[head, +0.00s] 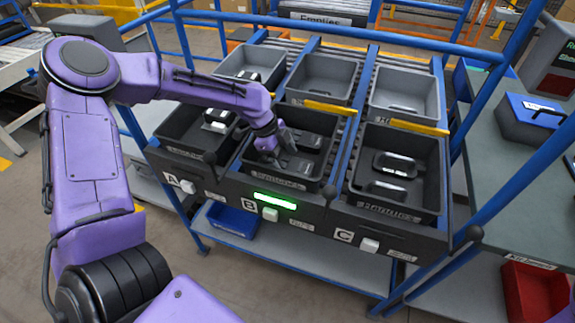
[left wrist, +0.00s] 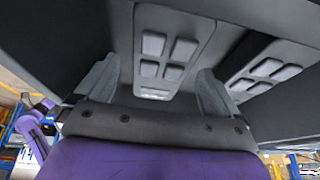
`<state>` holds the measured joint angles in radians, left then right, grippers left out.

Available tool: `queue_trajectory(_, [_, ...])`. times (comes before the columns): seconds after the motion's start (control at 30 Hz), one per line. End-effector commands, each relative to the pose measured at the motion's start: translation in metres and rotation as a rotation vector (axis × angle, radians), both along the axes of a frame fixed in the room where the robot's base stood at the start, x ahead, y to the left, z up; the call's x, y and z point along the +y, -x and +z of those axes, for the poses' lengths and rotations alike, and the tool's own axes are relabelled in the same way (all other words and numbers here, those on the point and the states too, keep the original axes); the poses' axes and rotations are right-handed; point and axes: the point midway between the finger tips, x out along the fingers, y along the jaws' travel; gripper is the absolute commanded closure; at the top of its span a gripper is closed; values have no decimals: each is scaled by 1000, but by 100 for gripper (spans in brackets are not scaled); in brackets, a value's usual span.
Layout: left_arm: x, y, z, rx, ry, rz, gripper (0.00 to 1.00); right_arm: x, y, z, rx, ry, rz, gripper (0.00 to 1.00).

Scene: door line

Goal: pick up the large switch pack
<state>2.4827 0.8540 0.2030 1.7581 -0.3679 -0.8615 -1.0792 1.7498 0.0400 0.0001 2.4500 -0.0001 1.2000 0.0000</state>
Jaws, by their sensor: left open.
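Bin B (head: 240,165), the front middle dark bin, holds dark switch packs. One pack (head: 306,140) lies toward the back and another (head: 298,165) nearer the front. My left gripper (head: 276,149) reaches down into this bin from the left. In the left wrist view, my left gripper (left wrist: 157,88) is open. A grey switch pack with four pale buttons (left wrist: 170,50) shows beyond and between its two fingers; contact cannot be told. A second pack with pale buttons (left wrist: 268,72) lies to the right, outside the right finger. Which pack is larger is unclear. My right gripper is not seen.
Bin A (head: 180,145) and bin C (head: 425,165) flank bin B with dark parts inside. Grey bins (head: 405,90) stand behind. Blue rails (head: 345,125) divide the lanes. A green light (head: 274,201) glows below bin B. A blue case (head: 530,118) sits at right.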

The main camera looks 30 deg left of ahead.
Motion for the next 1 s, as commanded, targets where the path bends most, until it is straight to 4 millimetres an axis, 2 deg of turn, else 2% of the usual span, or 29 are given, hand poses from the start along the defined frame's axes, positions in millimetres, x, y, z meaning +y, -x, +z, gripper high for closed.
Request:
queue_trajectory(0.03, [-3,-1,-9,4,-2,-1,4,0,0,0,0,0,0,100])
queue_trajectory(0.17, [-8,-3,-19,1,-2,-1,4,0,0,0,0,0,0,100])
queue_trajectory(0.8, [-8,-4,-23,-1,-2,-3,4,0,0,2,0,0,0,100])
queue_trajectory(0.87, [-8,-4,-23,-1,-1,-3,24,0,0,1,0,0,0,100])
queue_trajectory(0.9, [-8,-4,-23,-1,-1,-3,37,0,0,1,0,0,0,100])
queue_trajectory(1.0, [-8,-4,-23,-1,-1,-3,64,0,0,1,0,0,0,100])
